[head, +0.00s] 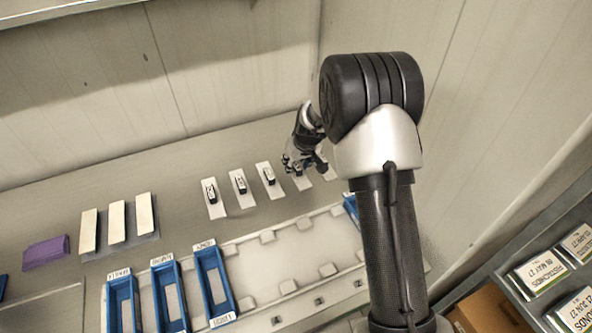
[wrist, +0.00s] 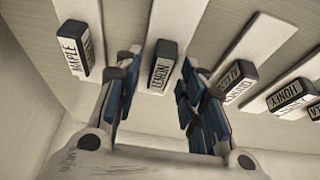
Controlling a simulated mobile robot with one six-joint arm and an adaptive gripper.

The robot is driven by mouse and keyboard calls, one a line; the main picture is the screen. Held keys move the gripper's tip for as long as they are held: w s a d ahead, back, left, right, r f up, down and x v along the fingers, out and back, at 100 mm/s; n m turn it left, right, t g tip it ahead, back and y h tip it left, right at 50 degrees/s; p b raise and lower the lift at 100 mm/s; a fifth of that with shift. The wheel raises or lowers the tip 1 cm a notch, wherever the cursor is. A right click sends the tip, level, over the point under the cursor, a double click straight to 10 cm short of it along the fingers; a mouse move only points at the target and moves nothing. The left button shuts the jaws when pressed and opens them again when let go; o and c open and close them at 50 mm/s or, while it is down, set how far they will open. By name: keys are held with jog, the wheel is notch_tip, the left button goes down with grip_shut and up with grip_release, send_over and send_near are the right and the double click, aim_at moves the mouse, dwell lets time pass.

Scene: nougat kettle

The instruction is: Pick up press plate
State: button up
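Several pale flat plates with dark labelled grips, which look like the press plates, lie in a row on the counter; one clear one (head: 214,201) is in the head view. My gripper (head: 303,166) is over the right part of the row and partly hides the plates there. In the wrist view my gripper (wrist: 161,62) is open, with blue finger pads on either side of the grip marked LEMON (wrist: 163,68). The pads appear apart from it; I cannot tell how deep it lies between them. The MAPLE grip (wrist: 73,46) is to the left.
Blue labelled trays (head: 214,285), pale blocks (head: 117,222) and a purple stack (head: 46,252) stand left. A wall rises behind the row. Labelled boxes (head: 540,271) sit at right.

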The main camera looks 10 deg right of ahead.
grip_shut()
dwell(0.4)
